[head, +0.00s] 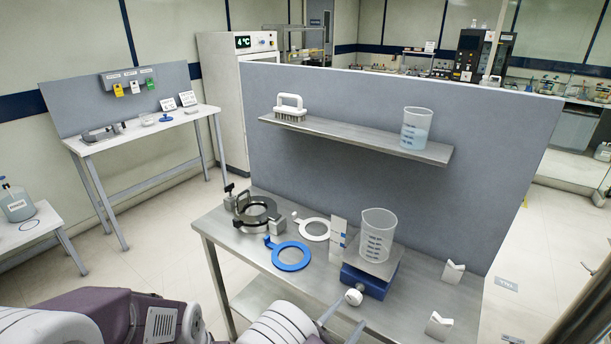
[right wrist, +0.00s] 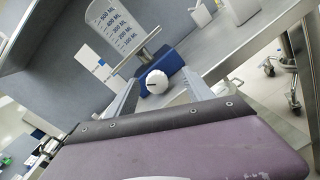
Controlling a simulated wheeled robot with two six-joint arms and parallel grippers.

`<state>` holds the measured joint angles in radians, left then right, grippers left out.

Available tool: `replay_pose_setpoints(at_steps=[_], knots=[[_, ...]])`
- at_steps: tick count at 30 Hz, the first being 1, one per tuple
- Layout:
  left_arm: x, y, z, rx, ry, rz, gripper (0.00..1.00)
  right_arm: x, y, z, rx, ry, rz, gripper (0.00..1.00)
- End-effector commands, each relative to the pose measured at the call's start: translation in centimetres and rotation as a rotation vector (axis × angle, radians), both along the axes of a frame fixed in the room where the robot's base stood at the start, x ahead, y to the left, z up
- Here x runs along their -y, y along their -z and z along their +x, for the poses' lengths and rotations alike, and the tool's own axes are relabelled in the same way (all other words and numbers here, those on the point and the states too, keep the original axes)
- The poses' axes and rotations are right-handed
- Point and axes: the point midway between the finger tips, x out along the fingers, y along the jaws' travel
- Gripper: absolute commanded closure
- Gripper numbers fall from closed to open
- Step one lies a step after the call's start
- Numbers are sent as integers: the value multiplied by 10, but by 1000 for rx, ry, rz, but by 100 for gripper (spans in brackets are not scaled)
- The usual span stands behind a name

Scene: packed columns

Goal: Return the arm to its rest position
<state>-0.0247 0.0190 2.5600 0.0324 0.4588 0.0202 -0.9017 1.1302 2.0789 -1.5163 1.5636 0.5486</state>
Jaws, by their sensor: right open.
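My right gripper (head: 343,318) is low in the head view, at the front edge of the steel bench (head: 215,232). Its two grey fingers are apart and nothing is held between them. They also show in the right wrist view (right wrist: 162,82), on either side of a white knob (right wrist: 157,82) in the picture; I cannot tell the gap to it. The knob (head: 354,297) belongs to a blue lab jack (head: 365,281). A clear graduated beaker (head: 377,236) stands upright on the jack's plate. Purple-and-white left arm links show at lower left; the left gripper is out of view.
A blue ring (head: 291,257), a white ring (head: 313,229) and a dark clamp ring (head: 257,211) lie left of the jack. White holders (head: 439,326) stand to its right. A shelf (head: 350,136) above carries a brush (head: 290,107) and a beaker of liquid (head: 415,130).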

Motion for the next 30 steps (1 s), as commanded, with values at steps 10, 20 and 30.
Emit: replay_pose_setpoints(at_steps=[10,20,30], knots=[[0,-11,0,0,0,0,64,203,-94,-117,206,1035,581,40],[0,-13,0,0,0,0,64,71,-24,-166,277,1513,1726,40],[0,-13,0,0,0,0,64,57,-24,-135,280,1404,1871,40]])
